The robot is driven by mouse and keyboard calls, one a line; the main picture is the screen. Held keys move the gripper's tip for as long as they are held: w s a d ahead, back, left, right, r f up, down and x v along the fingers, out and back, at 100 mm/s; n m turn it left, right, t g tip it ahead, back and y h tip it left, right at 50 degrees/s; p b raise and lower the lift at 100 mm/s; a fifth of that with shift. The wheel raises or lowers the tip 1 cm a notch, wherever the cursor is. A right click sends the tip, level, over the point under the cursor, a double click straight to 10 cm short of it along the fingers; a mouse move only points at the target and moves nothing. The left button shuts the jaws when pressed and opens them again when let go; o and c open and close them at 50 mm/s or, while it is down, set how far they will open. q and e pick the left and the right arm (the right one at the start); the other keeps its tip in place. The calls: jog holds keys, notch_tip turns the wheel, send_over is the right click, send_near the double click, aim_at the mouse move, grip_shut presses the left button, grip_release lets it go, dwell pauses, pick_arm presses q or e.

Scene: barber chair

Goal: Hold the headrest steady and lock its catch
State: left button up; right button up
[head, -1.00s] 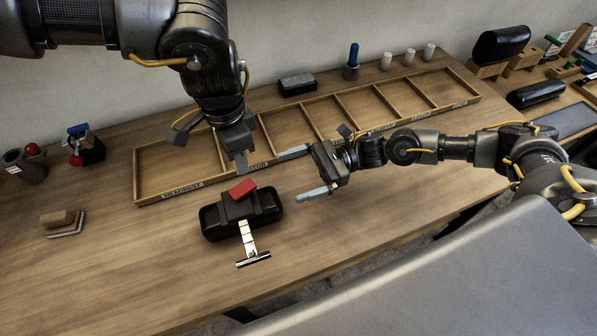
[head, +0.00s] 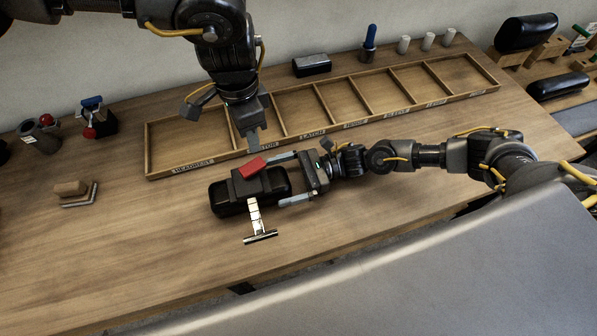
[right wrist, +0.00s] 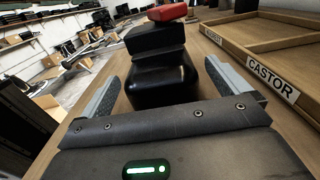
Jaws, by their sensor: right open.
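The headrest (head: 228,201) is a black padded cushion lying on the bench, with a dark block across its middle and a metal stem (head: 255,216) pointing toward the front edge. A red catch (head: 252,167) sits on top of the block, tilted in the picture. My right gripper (head: 286,180) is open, its fingers on either side of the cushion's right end. In the right wrist view the headrest (right wrist: 160,78) stands between the two fingers, with gaps visible at both sides. My left gripper (head: 253,140) points down just above and behind the red catch; its finger gap is not visible.
A wooden compartment tray (head: 160,176) with labels lies behind the headrest. A small block on a plate (head: 76,193) and holders with red knobs (head: 46,120) stand at left. A dark box, a blue-handled tool and white cups line the back. The bench front left is clear.

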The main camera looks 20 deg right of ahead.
jog(key=shift+a, duration=0.5)
